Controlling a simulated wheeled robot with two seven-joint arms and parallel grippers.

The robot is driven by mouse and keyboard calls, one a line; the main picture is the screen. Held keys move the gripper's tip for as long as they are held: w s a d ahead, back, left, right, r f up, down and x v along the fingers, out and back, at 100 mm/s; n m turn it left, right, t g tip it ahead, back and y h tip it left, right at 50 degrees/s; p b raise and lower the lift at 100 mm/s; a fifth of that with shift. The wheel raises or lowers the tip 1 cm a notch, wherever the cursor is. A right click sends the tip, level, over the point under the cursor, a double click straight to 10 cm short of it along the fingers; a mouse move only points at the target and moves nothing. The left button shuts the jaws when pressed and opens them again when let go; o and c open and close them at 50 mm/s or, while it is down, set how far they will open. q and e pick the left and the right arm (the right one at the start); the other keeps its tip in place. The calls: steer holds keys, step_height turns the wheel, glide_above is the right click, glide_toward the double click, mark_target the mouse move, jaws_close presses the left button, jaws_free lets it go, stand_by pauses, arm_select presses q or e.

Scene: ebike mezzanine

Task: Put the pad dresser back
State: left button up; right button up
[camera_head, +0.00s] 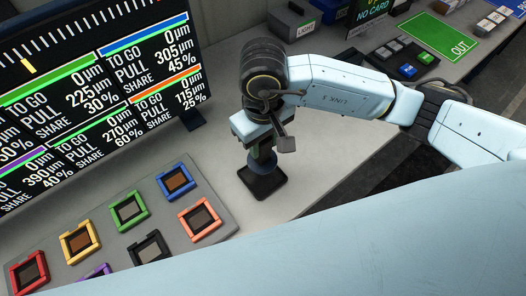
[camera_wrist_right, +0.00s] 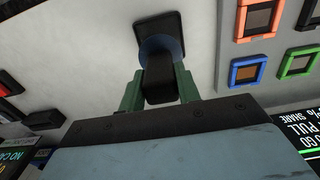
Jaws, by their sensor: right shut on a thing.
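My right gripper (camera_head: 262,154) points down over the grey table, its green fingers shut on the pad dresser's dark upright handle. They show on both sides of the handle in the wrist view (camera_wrist_right: 160,88). The pad dresser has a blue round collar (camera_head: 253,173) below the fingers, also visible in the wrist view (camera_wrist_right: 158,47). Right under the collar is a black square base or stand (camera_head: 266,189); I cannot tell whether it is part of the dresser or apart from it. My left gripper is not in view.
Coloured square frames with brown or grey pads lie on a grey board (camera_head: 202,246) at lower left. A large display (camera_head: 90,80) stands behind them. A green OUT mat (camera_head: 440,35) and small blocks are at upper right. Bare table (camera_head: 330,175) lies right of the gripper.

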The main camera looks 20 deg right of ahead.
mark_target(263, 154)
step_height(263, 154, down, 4)
steer(key=shift+a+f, duration=0.1)
stand_by(0.4)
steer(key=shift+f, duration=0.1)
steer(key=shift+f, duration=0.1)
steer(key=o, duration=0.7)
steer(key=shift+f, duration=0.1)
steer(key=o, duration=0.5)
steer(key=shift+c, duration=0.2)
